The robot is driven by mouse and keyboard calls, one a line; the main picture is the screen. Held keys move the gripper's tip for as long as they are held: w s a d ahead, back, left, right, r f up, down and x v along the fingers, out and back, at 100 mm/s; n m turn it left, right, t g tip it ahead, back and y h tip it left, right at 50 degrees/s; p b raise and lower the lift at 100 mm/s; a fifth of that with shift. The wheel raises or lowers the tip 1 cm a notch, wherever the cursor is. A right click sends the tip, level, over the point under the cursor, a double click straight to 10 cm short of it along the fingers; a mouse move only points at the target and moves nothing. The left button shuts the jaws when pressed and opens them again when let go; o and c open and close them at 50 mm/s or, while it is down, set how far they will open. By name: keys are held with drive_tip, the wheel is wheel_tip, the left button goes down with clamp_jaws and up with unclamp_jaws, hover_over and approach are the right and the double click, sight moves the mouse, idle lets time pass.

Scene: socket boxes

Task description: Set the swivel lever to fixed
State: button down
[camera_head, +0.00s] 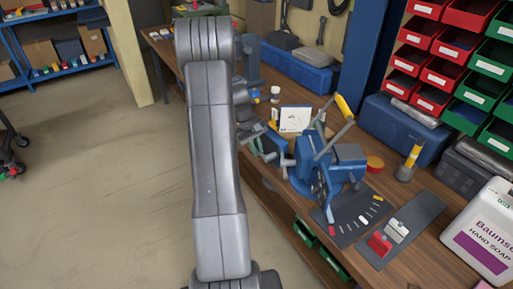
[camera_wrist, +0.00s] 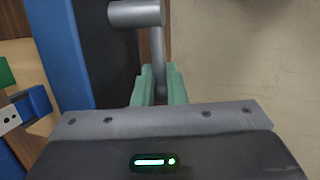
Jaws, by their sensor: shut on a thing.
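A blue bench vise (camera_head: 318,165) stands on the wooden workbench, with grey bars and a yellow-ended handle rising from it. In the wrist view, a grey lever (camera_wrist: 158,50) with a thick cylindrical end (camera_wrist: 135,13) runs down between my green fingers; it looks like the swivel lever. My gripper (camera_wrist: 159,84) is shut on this lever. In the head view, my gripper (camera_head: 262,140) is at the left side of the vise, small and partly covered. The lever's marks for its setting cannot be read.
A dark mat with small parts (camera_head: 355,215) lies in front of the vise, beside a mat with a red and a white block (camera_head: 380,243). A soap canister (camera_head: 487,235) stands at the right. Open floor (camera_head: 90,190) lies left of the bench.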

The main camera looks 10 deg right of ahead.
drive_tip(key=c, duration=1.5)
unclamp_jaws()
drive_tip(key=shift+r, duration=0.1)
drive_tip(key=b+v, duration=0.1)
drive_tip(key=v, duration=1.2)
drive_tip(key=shift+a+r, duration=0.1)
drive_tip(key=shift+r, duration=0.25)
